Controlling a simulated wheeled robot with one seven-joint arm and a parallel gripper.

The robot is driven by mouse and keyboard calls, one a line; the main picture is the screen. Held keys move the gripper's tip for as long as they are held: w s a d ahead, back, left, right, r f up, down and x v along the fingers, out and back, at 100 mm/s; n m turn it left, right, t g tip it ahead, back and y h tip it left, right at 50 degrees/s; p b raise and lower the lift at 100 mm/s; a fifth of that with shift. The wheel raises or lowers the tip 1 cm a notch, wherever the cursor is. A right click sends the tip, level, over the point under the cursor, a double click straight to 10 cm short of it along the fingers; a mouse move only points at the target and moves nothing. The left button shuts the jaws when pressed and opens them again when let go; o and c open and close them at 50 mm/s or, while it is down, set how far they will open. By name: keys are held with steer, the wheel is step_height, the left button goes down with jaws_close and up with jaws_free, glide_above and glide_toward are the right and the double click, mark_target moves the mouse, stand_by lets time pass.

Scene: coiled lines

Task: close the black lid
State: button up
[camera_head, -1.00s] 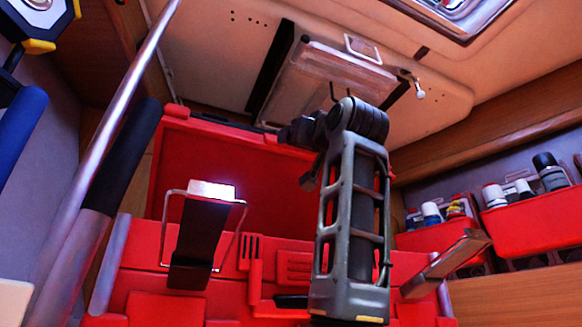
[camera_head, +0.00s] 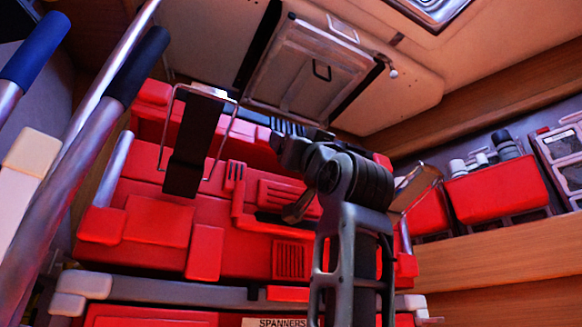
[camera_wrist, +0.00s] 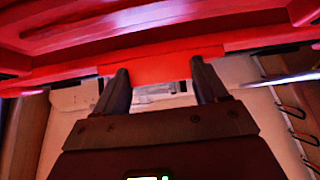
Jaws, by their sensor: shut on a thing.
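A red toolbox (camera_head: 270,215) fills the middle of the head view. Its raised red lid (camera_head: 150,128) shows as a slanted panel at the back. I see no clearly black lid; the panel is red. My gripper (camera_wrist: 160,82) has its two dark fingers on either side of a red tab on the lid's edge in the wrist view and is shut on it. In the head view my gripper (camera_head: 300,138) is at the lid's right part, its fingertips mostly hidden by my arm.
A dark strap with a wire handle (camera_head: 190,150) stands in front of the lid. Silver rods with dark grips (camera_head: 130,80) are at left. Red bins with bottles (camera_head: 495,190) sit on the right shelf. A framed hatch (camera_head: 310,75) is overhead.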

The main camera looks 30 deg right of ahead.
steer(key=shift+w+f, duration=0.25)
steer(key=shift+f, duration=0.2)
steer(key=o, duration=1.2)
steer(key=shift+w, duration=0.1)
steer(key=o, duration=0.3)
steer(key=shift+s+a, duration=0.1)
steer(key=shift+s, duration=0.1)
steer(key=shift+s, duration=0.1)
steer(key=shift+v, duration=3.7)
